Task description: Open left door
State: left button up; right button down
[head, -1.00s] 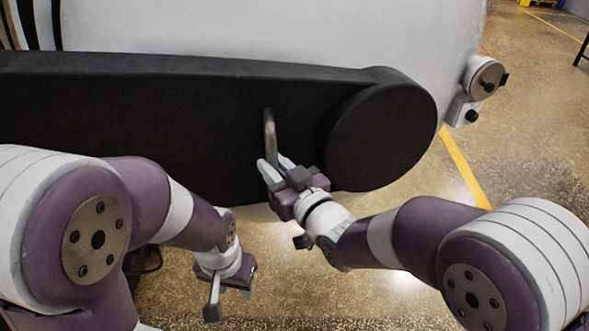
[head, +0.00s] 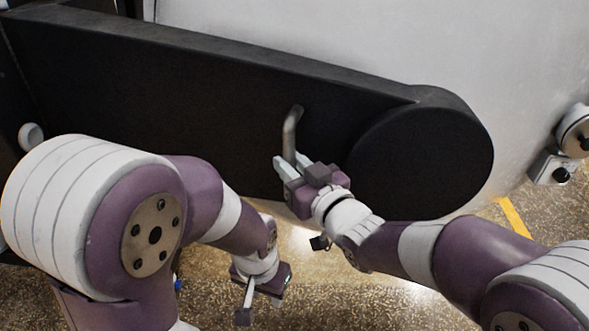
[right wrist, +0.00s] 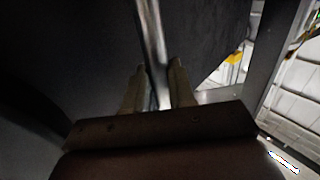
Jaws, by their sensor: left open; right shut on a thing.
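The black furnace door arm (head: 200,100) runs across the head view and ends at the right in a round black hub (head: 425,155). A bent metal handle (head: 291,128) stands out from its face, left of the hub. My right gripper (head: 290,167) is shut on the lower part of the handle. In the right wrist view the metal handle (right wrist: 152,45) runs down between the two fingers of my right gripper (right wrist: 156,85). My left gripper (head: 247,310) hangs low below the black arm, open and empty, apart from the handle.
The large pale furnace body (head: 380,45) stands behind the black arm. A round grey fitting (head: 576,130) sticks out at the right. The speckled floor (head: 400,300) with a yellow line (head: 514,217) is open below and to the right.

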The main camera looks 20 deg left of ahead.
jog(key=shift+w+d+r+t, duration=0.15)
jog(key=shift+w+d, duration=0.1)
jog(key=shift+w, duration=0.55)
jog(key=shift+w+d+r+t, duration=0.15)
jog(key=shift+w+d, duration=0.1)
jog(key=shift+w, duration=0.55)
jog(key=c, duration=1)
grip_release()
jog(key=shift+a+f, duration=0.1)
jog(key=shift+f, duration=0.05)
jog(key=shift+c, duration=0.2)
jog(key=shift+s+a+f, duration=0.1)
jog(key=shift+s+a, duration=0.15)
jog(key=shift+a, duration=0.1)
jog(key=shift+d+f, duration=0.15)
jog(key=shift+s+a, duration=0.2)
jog(key=shift+a, duration=0.15)
jog(key=shift+s+d, duration=0.1)
jog(key=shift+s, duration=0.15)
pick_arm(q)
jog(key=f+b, duration=0.1)
jog(key=w+f+b, duration=0.1)
jog(key=shift+w+a+f, duration=0.1)
jog(key=shift+w+f, duration=0.2)
jog(key=shift+f, duration=0.05)
pick_arm(e)
jog(key=v, duration=1.2)
jog(key=shift+d, duration=0.25)
